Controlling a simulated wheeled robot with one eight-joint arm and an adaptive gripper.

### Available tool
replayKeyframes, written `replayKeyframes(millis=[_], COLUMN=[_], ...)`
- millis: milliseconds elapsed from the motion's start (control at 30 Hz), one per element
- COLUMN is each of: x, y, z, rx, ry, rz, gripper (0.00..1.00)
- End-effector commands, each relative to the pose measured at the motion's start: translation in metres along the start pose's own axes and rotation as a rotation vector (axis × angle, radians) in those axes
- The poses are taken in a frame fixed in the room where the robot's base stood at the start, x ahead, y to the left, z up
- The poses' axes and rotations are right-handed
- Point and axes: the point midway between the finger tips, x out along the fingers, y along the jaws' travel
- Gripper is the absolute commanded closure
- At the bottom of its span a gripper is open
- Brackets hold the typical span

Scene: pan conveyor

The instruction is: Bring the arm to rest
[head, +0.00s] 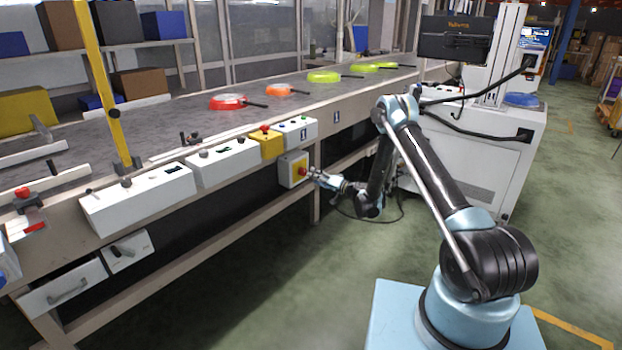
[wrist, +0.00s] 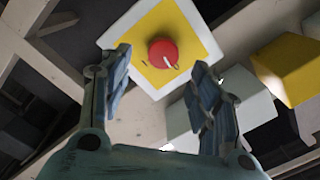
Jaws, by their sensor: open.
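My arm reaches from its light blue base toward the conveyor's front side in the head view. My gripper (head: 322,180) is close in front of a switch box with a yellow face and a red knob (head: 302,170). In the wrist view my gripper (wrist: 160,85) is open, with its two fingers apart and nothing between them. The red knob (wrist: 163,53) shows beyond the fingertips, between and slightly above them, on its yellow plate (wrist: 140,30). Whether the fingers touch the box cannot be told.
The conveyor (head: 180,118) carries several coloured pans, such as a red pan (head: 228,102) and an orange pan (head: 279,90). White control boxes (head: 138,203) and a yellow button box (head: 267,143) line its front edge. A white cabinet (head: 480,160) stands behind my arm. Green floor (head: 270,290) is clear in front.

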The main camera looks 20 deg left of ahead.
Motion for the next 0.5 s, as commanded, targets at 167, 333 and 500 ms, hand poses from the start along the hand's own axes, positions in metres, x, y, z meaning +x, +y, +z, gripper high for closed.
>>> replayKeyframes(millis=[167,333,500], x=[-0.0091,-0.0096,-0.0088], y=[-0.0005,-0.0005,-0.0022], z=[0.0004,0.0006,-0.0002], rx=[0.000,0.000,-0.001], ry=[-0.001,-0.001,-0.003], rz=[-0.001,-0.001,0.000], gripper=[0.44,0.44,0.44])
